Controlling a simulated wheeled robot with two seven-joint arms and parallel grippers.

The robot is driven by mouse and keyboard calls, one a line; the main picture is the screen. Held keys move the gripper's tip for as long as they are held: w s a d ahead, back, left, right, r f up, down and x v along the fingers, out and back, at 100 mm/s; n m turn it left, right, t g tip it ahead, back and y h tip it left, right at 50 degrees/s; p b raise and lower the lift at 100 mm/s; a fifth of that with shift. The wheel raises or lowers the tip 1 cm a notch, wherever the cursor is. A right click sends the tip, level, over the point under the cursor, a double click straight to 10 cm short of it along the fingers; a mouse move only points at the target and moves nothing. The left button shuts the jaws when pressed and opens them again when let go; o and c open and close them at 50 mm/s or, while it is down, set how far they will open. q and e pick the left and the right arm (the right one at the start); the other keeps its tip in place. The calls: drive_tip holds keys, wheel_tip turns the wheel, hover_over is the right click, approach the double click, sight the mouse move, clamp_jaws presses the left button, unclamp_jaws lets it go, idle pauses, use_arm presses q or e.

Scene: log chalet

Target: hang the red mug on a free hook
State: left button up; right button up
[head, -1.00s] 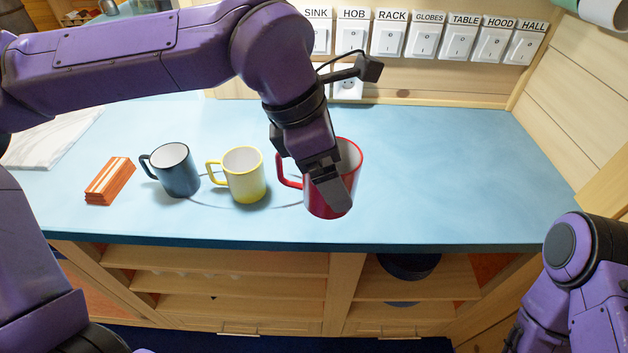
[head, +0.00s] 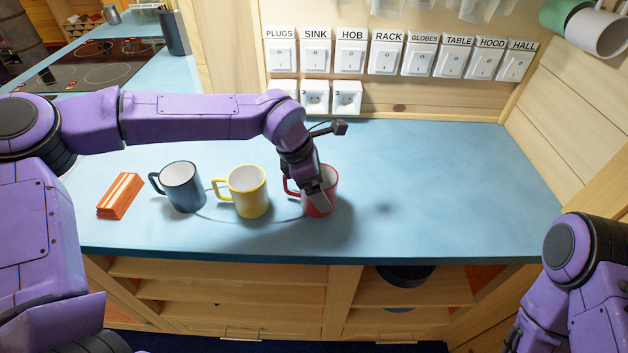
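My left gripper (head: 318,192) points down at the red mug (head: 323,206) and appears shut on its wall. The mug is roughly upright, its handle to the left, right of the yellow mug. I cannot tell whether its base touches the blue counter; the gripper hides part of its rim and side. At the top right a green mug (head: 562,12) and a pale mug (head: 600,34) hang side by side. No free hook can be made out. My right arm is at the lower right, its gripper out of frame.
A yellow mug (head: 249,192), a dark blue mug (head: 183,188) and an orange striped block (head: 119,196) stand in a row on the counter (head: 450,190). Labelled switches (head: 400,54) line the back wall. The counter's right side is clear. Open shelves (head: 230,290) lie below.

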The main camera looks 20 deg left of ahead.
use_arm(q)
drive_tip(key=shift+d+f, duration=0.1)
drive_tip(key=o, duration=1.1)
drive_tip(key=shift+f+b, duration=0.15)
drive_tip(key=shift+b, duration=0.15)
drive_tip(key=shift+f+b, duration=0.2)
drive_tip(key=shift+b, duration=0.4)
drive_tip(key=b+v, duration=0.1)
drive_tip(key=v, duration=1)
drive_tip(key=shift+w+r, duration=0.1)
drive_tip(key=shift+w, duration=0.1)
